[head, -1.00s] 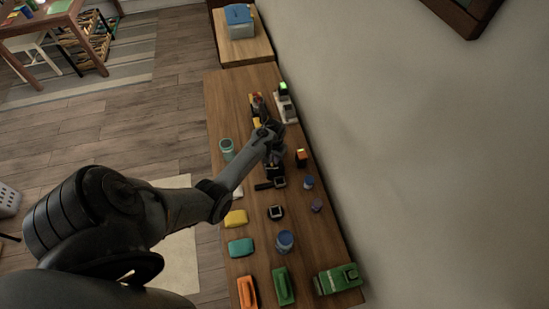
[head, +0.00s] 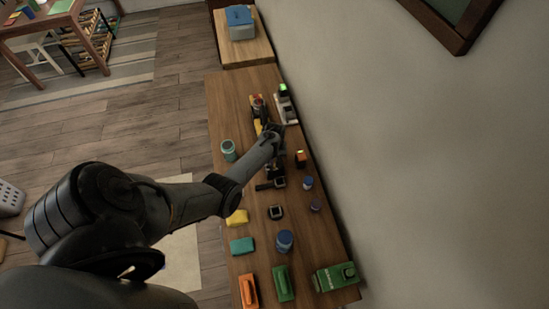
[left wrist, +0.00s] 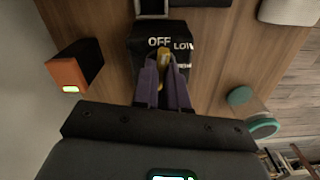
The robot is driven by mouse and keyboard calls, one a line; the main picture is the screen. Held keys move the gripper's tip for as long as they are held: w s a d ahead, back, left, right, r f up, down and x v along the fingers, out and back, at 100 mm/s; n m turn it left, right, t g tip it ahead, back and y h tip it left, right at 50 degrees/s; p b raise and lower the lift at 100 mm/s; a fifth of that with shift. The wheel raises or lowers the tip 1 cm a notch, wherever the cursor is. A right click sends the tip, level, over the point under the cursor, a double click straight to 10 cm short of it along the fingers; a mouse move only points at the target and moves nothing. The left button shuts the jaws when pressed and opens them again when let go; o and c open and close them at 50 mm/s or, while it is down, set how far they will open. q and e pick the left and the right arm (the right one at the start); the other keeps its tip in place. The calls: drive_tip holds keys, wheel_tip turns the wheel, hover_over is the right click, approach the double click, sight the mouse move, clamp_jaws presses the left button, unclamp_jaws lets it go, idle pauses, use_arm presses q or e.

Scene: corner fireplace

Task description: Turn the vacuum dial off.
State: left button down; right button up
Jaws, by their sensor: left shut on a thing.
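The vacuum's control box (left wrist: 178,32) is black, with OFF, LOW and a partly covered third word in white, in the left wrist view. Its yellow dial (left wrist: 163,53) sits just below the OFF and LOW words. My left gripper (left wrist: 165,66) is shut on the dial, its two purple fingers on either side. The fingers hide the dial's lower part, and I cannot tell exactly which word it points to. In the head view my left arm covers most of this spot on the long wooden table (head: 229,102). My right gripper is not in view.
An orange and black box (left wrist: 68,74) with a green light stands left of the gripper in the left wrist view. A teal can (head: 228,150), blue jar (head: 285,240) and several blocks share the table. The wall (head: 420,170) runs along its right side.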

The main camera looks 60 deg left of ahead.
use_arm(q)
drive_tip(key=shift+n, duration=1.2)
drive_tip(key=c, duration=1.2)
unclamp_jaws()
drive_tip(key=shift+o, duration=0.2)
drive_tip(key=shift+r+p, duration=0.4)
drive_tip(key=shift+r, duration=0.1)
wheel_tip(320, 180, up, 10)
drive_tip(key=p, duration=0.1)
drive_tip(key=shift+s+f+p, duration=0.1)
drive_tip(key=shift+f+p, duration=0.05)
drive_tip(key=shift+p, duration=0.15)
